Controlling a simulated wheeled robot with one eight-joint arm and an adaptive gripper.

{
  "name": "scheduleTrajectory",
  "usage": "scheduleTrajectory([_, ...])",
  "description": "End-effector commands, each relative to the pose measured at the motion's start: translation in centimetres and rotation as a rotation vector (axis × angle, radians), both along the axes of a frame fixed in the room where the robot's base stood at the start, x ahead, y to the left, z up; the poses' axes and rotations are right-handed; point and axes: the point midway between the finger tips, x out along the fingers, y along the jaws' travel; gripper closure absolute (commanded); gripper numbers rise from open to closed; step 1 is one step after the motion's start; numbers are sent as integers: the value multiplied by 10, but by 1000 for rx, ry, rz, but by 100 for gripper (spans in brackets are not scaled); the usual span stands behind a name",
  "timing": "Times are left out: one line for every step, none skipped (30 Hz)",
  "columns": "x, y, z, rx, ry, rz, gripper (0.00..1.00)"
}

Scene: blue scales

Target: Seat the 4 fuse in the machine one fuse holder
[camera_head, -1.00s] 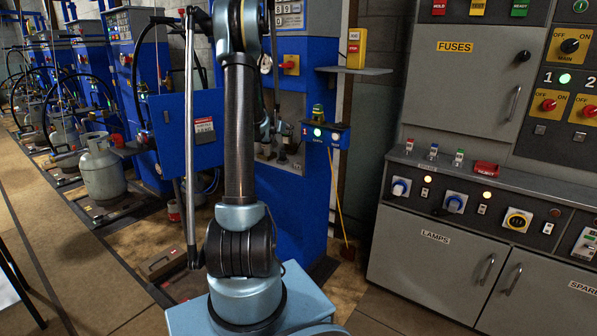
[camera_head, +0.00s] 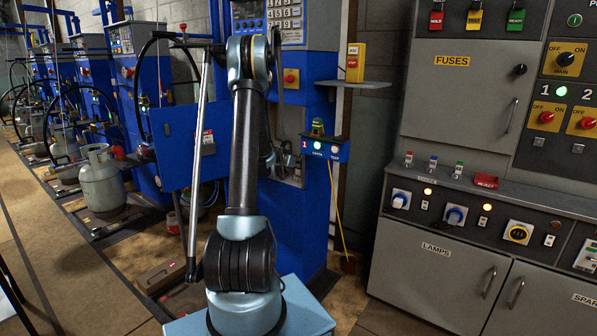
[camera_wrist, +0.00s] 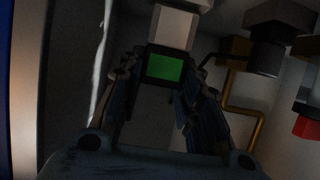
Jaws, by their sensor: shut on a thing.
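In the wrist view my gripper (camera_wrist: 158,88) is shut on a small dark block with a green face (camera_wrist: 165,67), which I take to be the fuse; no number is readable on it. A pale grey block (camera_wrist: 173,27) lies just beyond the green face; I cannot tell whether they touch. In the head view the blue machine marked 1 (camera_head: 311,235) stands behind my arm, its front compartment (camera_head: 291,150) open. My gripper is mostly hidden there by the arm and compartment edge. The fuse holder is not clearly identifiable.
In the wrist view a brass pipe (camera_wrist: 241,112), a dark cylindrical fitting (camera_wrist: 266,58) and a red part (camera_wrist: 305,127) lie close on the right. The open blue door (camera_head: 176,145) is left of my arm. A grey FUSES cabinet (camera_head: 457,110) stands right.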

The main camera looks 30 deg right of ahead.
Motion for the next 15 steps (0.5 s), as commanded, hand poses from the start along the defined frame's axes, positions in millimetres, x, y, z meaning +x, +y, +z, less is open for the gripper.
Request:
scheduleTrajectory([0, 0, -7, 0, 0, 0, 95])
scheduleTrajectory([0, 0, -11, 0, 0, 0, 95])
scheduleTrajectory([1, 0, -16, 0, 0, 0, 95])
scheduleTrajectory([0, 0, -19, 0, 0, 0, 95])
scheduleTrajectory([0, 0, -23, 0, 0, 0, 95])
scheduleTrajectory([0, 0, -27, 0, 0, 0, 95])
scheduleTrajectory([0, 0, -29, 0, 0, 0, 95])
scheduleTrajectory([0, 0, -30, 0, 0, 0, 95])
scheduleTrajectory([0, 0, -31, 0, 0, 0, 95])
scheduleTrajectory([0, 0, -31, 0, 0, 0, 95])
scheduleTrajectory([0, 0, -31, 0, 0, 0, 95])
scheduleTrajectory([0, 0, -31, 0, 0, 0, 95])
scheduleTrajectory([0, 0, -31, 0, 0, 0, 95])
scheduleTrajectory([0, 0, -31, 0, 0, 0, 95])
scheduleTrajectory([0, 0, -31, 0, 0, 0, 59])
